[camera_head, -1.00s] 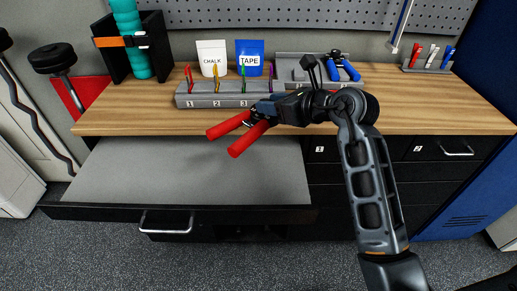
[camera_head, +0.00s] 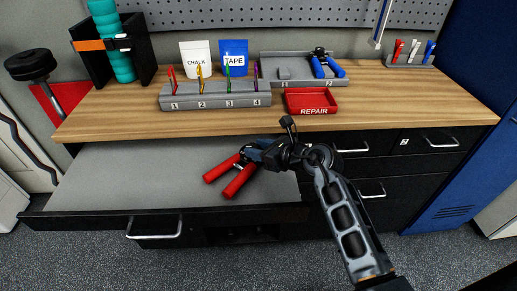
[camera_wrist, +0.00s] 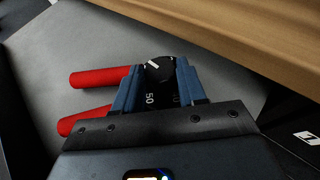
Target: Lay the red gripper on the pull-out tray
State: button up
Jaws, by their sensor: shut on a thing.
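The red gripper (camera_head: 233,182) is a hand grip trainer with two red handles and a dark dial body. The dial and the marking "50" show in the wrist view, with a red handle (camera_wrist: 100,77) pointing left. My gripper (camera_head: 254,154) is shut on its dark body, which the blue fingers (camera_wrist: 158,88) partly hide. The pull-out tray (camera_head: 110,175) is a grey sheet in an open black drawer below the worktop. The red gripper is over the right part of the tray, with its handles toward the front left. Whether it touches the tray I cannot tell.
The wooden worktop (camera_head: 130,120) overhangs the tray's back edge. On it are a numbered rack (camera_head: 215,97), a red REPAIR tray (camera_head: 311,101) and a grey holder with blue-handled grips (camera_head: 327,66). Left and middle of the pull-out tray are bare.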

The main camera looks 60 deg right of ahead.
jog(key=o, duration=1.2)
jog(key=shift+c, duration=0.2)
jog(key=shift+s+r, duration=0.1)
jog(key=v, duration=1.1)
jog(key=shift+s, duration=0.35)
